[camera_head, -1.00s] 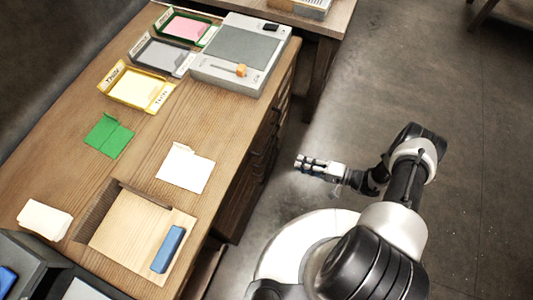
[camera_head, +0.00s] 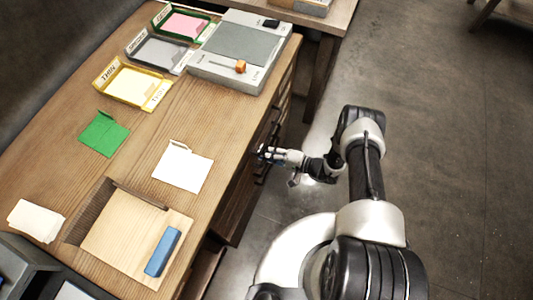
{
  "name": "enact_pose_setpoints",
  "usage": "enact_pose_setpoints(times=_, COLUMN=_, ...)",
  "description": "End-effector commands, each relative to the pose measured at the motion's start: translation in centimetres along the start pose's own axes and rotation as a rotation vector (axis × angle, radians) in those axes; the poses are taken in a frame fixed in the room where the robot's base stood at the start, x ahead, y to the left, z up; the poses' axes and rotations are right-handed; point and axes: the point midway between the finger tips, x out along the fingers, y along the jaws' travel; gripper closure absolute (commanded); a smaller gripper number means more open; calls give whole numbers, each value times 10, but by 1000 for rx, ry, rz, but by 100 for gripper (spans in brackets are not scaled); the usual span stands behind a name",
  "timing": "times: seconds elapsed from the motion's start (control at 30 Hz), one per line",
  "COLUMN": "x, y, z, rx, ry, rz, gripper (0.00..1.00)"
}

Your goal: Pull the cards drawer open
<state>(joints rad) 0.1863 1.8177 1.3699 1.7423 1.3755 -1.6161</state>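The wooden desk (camera_head: 222,126) has a column of dark drawers (camera_head: 244,187) on its right side, seen steeply from above. Their fronts are in shadow, so I cannot tell which one is the cards drawer, and all look closed. My gripper (camera_head: 263,152) is at the drawer fronts, just beyond the desk's right edge, pointing left. Its fingertips are close to a dark handle there. I cannot tell whether they touch it or how far apart the fingers are.
On the desk are a grey device (camera_head: 240,50) with an orange knob, green, grey and yellow trays (camera_head: 133,85), a green card (camera_head: 104,134), white paper (camera_head: 183,167), a wooden board (camera_head: 120,235) and a blue block (camera_head: 162,252). Open floor (camera_head: 440,170) lies to the right.

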Motion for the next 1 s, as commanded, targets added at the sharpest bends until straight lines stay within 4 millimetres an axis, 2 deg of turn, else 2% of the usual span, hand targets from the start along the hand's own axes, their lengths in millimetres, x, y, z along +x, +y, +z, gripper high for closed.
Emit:
enact_pose_setpoints(times=0.17, x=0, y=0, z=0, rx=0, ry=0, rz=0, gripper=82)
enact_pose_setpoints(times=0.47, x=0, y=0, z=0, rx=0, ry=0, rz=0, gripper=100)
enact_pose_setpoints(times=1.0, x=0, y=0, z=0, rx=0, ry=-1, rz=0, gripper=100)
